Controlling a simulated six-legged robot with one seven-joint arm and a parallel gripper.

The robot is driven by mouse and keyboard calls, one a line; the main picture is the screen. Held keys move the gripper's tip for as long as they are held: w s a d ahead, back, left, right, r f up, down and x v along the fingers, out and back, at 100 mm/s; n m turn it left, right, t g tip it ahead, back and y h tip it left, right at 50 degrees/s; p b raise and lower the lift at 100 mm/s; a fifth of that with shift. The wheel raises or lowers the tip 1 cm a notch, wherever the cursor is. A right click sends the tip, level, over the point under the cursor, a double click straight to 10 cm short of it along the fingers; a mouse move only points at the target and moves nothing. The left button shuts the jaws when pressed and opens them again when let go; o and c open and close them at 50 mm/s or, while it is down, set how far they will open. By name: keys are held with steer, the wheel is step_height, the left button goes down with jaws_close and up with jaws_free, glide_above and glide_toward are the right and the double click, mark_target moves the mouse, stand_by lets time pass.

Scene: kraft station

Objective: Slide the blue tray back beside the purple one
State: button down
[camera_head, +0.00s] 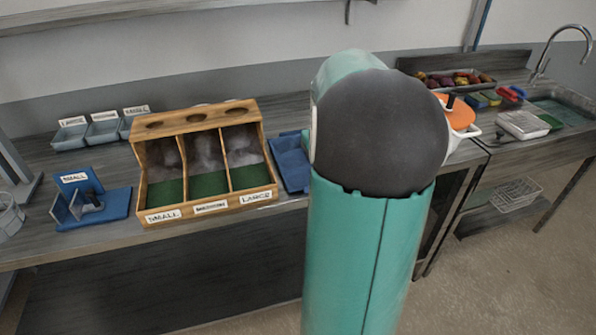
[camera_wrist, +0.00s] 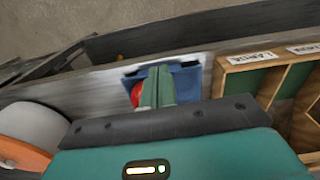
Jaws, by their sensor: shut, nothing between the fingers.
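The blue tray (camera_head: 290,163) lies on the counter just right of the wooden three-bay box in the head view, its right part hidden behind my arm. In the wrist view the blue tray (camera_wrist: 187,82) is beyond my gripper (camera_wrist: 158,72), whose shut, empty fingers overlap it in the picture. I cannot tell whether they touch it. A red rounded thing (camera_wrist: 136,94) shows at the left of the fingers, partly hidden. I see no purple tray in either view. My arm covers the counter right of the blue tray in the head view.
The wooden box (camera_head: 206,207), labelled SMALL to LARGE, stands close beside the blue tray. A blue stand (camera_head: 118,203) is at left, with grey bins (camera_head: 104,133) behind it. A white pot with an orange lid (camera_head: 459,112) stands right of my arm, near the sink.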

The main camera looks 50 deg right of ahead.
step_height(320, 180, down, 11)
steer(key=s+d, duration=0.1)
steer(key=d, duration=0.1)
steer(key=shift+w+d+r, duration=0.1)
steer(key=shift+w+d, duration=0.45)
steer(key=shift+w, duration=0.3)
steer(key=shift+w+d, duration=0.5)
steer(key=shift+w, duration=0.3)
